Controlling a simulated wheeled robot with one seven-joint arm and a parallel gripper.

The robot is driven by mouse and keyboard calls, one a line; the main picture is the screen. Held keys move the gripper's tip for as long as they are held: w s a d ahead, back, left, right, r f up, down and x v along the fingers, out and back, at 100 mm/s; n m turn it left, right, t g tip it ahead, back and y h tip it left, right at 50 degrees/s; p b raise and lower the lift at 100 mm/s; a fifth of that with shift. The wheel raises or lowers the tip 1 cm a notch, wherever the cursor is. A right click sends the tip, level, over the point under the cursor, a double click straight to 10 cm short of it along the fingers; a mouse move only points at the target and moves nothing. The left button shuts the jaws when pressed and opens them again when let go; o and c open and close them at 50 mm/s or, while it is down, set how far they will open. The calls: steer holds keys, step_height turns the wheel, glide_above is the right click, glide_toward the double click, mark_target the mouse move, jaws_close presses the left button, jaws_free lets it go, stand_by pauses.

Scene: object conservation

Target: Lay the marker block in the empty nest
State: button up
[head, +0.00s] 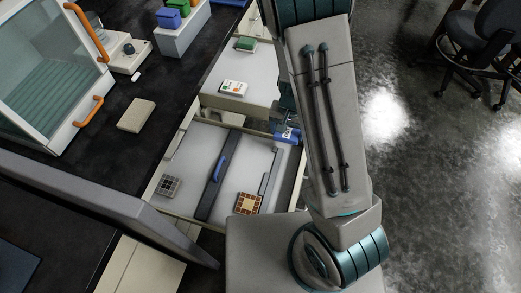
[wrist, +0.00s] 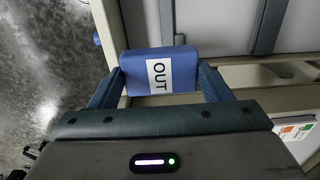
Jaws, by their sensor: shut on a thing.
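The marker block (wrist: 135,68) is blue with a white label reading OUT. My gripper (wrist: 160,80) is shut on it, one finger at each side in the wrist view. In the head view the block (head: 287,133) shows beside my arm, at the back right edge of the open drawer (head: 152,206). My arm hides most of my gripper there. In the drawer a grey gridded piece (head: 168,186) lies at left and a brown gridded piece (head: 248,203) at right. I cannot tell which place is the empty nest.
A dark divider (head: 205,203) with a blue handle (head: 217,168) splits the drawer. Behind it, a pale surface (head: 225,68) carries a green block (head: 246,44) and a labelled white piece (head: 234,88). A glass-fronted cabinet (head: 50,70) stands at left. Much of the drawer floor is bare.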

steer(key=a+f, duration=0.1)
steer(key=a, duration=0.1)
steer(key=s+a+f, duration=0.1)
steer(key=a+f, duration=0.1)
steer(key=a, duration=0.1)
steer(key=s+a+f, duration=0.1)
steer(key=a+f, duration=0.1)
steer(key=a, duration=0.1)
steer(key=shift+s+a+f+p, duration=0.1)
steer(key=shift+a+p, duration=0.15)
steer(key=shift+p, duration=0.05)
step_height(320, 180, down, 4)
steer(key=shift+f, duration=0.1)
steer(key=shift+f+b, duration=0.4)
steer(key=shift+b, duration=0.35)
steer(key=shift+f, duration=0.1)
steer(key=o, duration=1)
steer(key=shift+o, duration=0.2)
